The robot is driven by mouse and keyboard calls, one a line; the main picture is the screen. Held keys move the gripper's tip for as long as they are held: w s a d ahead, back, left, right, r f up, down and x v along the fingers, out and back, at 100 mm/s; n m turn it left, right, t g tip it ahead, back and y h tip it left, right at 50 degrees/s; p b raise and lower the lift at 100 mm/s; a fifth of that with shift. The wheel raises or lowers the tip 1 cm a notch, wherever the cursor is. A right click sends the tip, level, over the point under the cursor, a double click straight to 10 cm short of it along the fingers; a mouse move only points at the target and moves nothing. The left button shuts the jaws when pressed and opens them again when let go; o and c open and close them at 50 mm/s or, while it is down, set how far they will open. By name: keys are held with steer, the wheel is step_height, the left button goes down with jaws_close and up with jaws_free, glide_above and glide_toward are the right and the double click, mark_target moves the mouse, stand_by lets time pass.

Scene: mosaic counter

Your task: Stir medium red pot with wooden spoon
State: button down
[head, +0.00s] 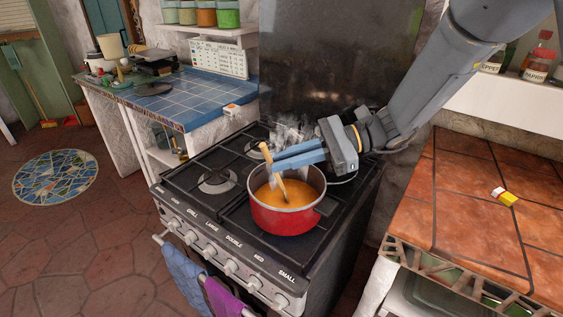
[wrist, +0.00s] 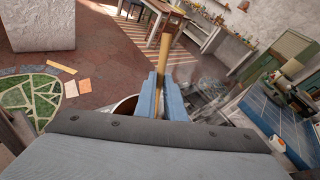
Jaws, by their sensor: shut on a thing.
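The red pot (head: 285,219) stands on the black stove near its front right and holds orange liquid (head: 297,191). Steam rises above it. The wooden spoon (head: 266,152) stands tilted in the pot, with its lower end in the liquid and hidden there. My gripper (head: 273,161) reaches in from the right, above the pot, and is shut on the spoon's handle. In the wrist view the spoon (wrist: 164,50) sticks up between the blue fingers (wrist: 159,85). The pot's rim (wrist: 124,106) shows partly behind the fingers.
The stove (head: 190,205) has other burners, and blue and purple cloths (head: 224,298) hang at its front. A blue-tiled counter (head: 195,95) is at left with several items. A terracotta-tiled counter (head: 470,215) at right holds a small yellow and white object (head: 505,196).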

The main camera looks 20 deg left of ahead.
stand_by(0.3)
steer(key=s+r+p, duration=0.4)
steer(key=r+p, duration=0.7)
steer(key=r, duration=0.3)
steer(key=shift+s+a+r, duration=0.15)
steer(key=shift+a+r, duration=0.1)
steer(key=shift+a, duration=0.2)
stand_by(0.5)
stand_by(0.4)
